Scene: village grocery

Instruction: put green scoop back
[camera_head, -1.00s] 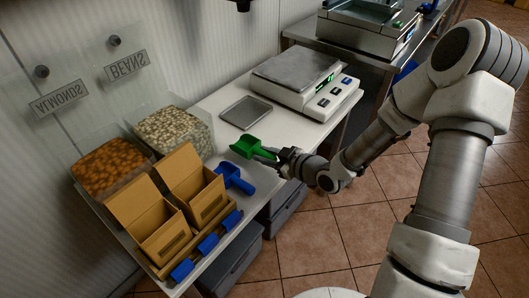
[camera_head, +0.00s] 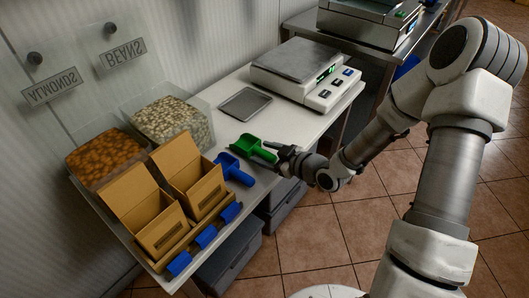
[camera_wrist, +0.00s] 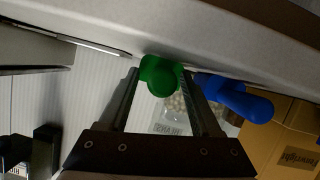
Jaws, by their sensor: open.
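The green scoop (camera_head: 252,146) is at the front edge of the white counter (camera_head: 290,129), its bowl toward the counter and its handle toward my gripper (camera_head: 282,153). In the wrist view, the rounded end of the green handle (camera_wrist: 158,76) shows between the two fingers of my gripper (camera_wrist: 160,88). The fingers are apart, with gaps beside the handle. The scoop's bowl is hidden in the wrist view. A blue scoop (camera_head: 235,170) lies just left of the green one; its handle also shows in the wrist view (camera_wrist: 237,98).
Bins of almonds (camera_head: 103,157) and beans (camera_head: 172,120) stand at the back left. A grey tray (camera_head: 245,103) and a scale (camera_head: 303,75) stand behind. The counter between scoop and scale is clear.

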